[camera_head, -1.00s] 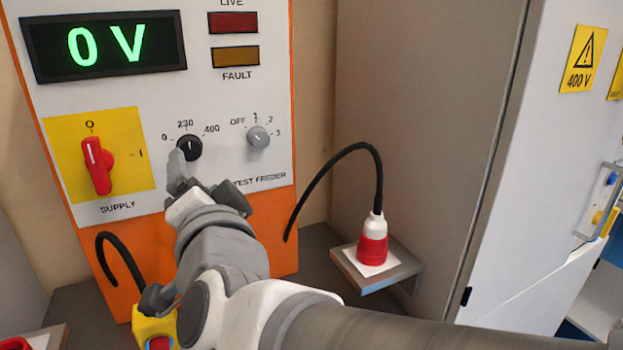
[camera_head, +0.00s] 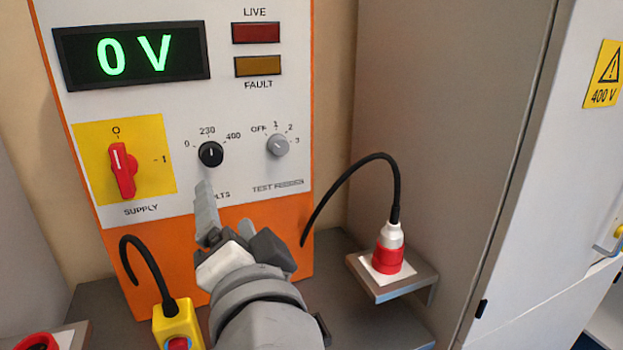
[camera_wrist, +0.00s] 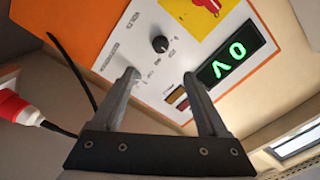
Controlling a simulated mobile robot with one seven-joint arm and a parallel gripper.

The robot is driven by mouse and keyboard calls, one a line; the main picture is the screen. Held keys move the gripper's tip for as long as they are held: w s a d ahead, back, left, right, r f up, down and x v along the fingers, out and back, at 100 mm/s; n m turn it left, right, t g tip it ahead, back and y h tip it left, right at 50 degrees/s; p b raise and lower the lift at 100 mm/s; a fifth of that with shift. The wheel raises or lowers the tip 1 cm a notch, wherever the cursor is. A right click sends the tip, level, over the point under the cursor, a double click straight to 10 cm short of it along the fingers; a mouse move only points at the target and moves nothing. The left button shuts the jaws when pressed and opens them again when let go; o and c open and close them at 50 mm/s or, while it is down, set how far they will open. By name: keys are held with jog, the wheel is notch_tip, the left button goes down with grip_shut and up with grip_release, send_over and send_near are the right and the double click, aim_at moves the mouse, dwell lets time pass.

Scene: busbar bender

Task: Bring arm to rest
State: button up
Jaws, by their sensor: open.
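My gripper (camera_head: 228,225) is in front of the lower part of the test panel (camera_head: 277,215), below the black volts knob (camera_head: 210,154). In the wrist view, my gripper (camera_wrist: 160,90) shows two separated fingers with nothing between them. The volts knob (camera_wrist: 160,44) appears beyond the fingers, apart from them. Its white mark points up toward 230. The red supply switch (camera_head: 122,171) stands upright at 0 on its yellow plate. The grey test feeder knob (camera_head: 277,145) is to the right. The display (camera_head: 132,55) reads 0 V.
A red and white plug (camera_head: 389,253) with a black cable stands on a small shelf (camera_head: 405,288) at right. A yellow box with a red button (camera_head: 178,325) is at lower left. A grey cabinet (camera_head: 440,110) fills the right side. The LIVE and FAULT lamps look unlit.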

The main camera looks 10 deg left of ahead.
jog(key=w+d+f+n+g+h, duration=0.2)
jog(key=d+f+n+g, duration=0.15)
jog(key=d, duration=0.25)
jog(key=w+d+f+n+g+h, duration=0.1)
jog(key=d+f+n+g+h, duration=0.1)
jog(key=d+f, duration=0.4)
jog(key=s+d+f+g+h, duration=0.2)
jog(key=s+d, duration=0.1)
jog(key=d, duration=0.5)
jog(key=s+d+f+g+h, duration=0.2)
jog(key=s+d+f+h, duration=0.1)
jog(key=d, duration=0.4)
notch_tip(320, 180, up, 16)
jog(key=p, duration=1.6)
jog(key=shift+s+d+r+g, duration=0.2)
jog(key=shift+d+g, duration=0.15)
jog(key=shift+d, duration=0.05)
jog(key=shift+f, duration=0.1)
jog(key=c, duration=0.4)
jog(key=shift+a, duration=0.2)
